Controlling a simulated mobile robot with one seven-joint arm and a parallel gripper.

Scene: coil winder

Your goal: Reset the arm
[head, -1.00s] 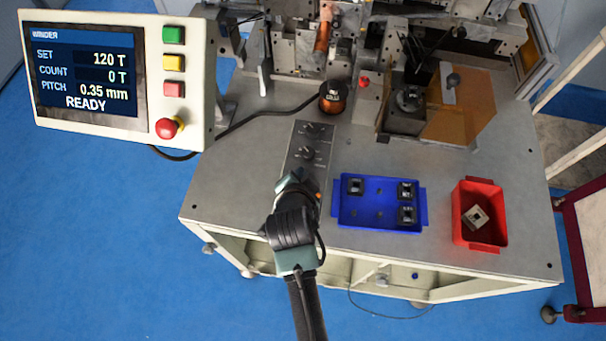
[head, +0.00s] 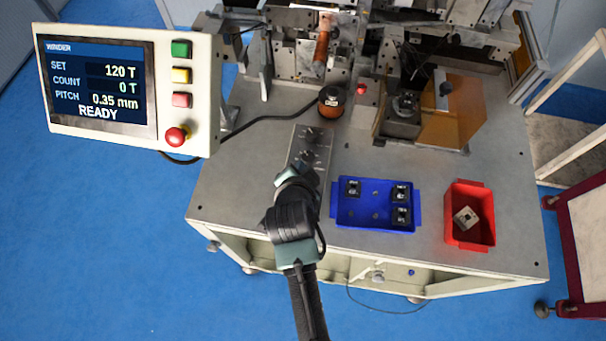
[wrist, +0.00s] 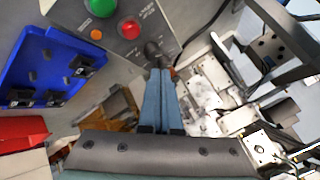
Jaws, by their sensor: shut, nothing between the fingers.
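My gripper (wrist: 162,78) is shut and empty, its two blue fingers side by side in the wrist view. In that view its tips are by a dark knob (wrist: 153,48) on the grey control panel (wrist: 133,50); I cannot tell whether they touch. In the head view my arm (head: 294,220) reaches over the bench's front edge, and its wrist covers the near end of the control panel (head: 313,143). The fingers are hidden there. The winder screen (head: 102,83) reads SET 120 T, COUNT 0 T, PITCH 0.35 mm, READY.
A blue tray (head: 376,221) with several dark parts lies right of my arm. A red bin (head: 483,238) with one pale part is further right. The winding machine (head: 400,112) and a copper spool (head: 331,101) stand behind. Bare bench top (head: 240,185) shows on the left.

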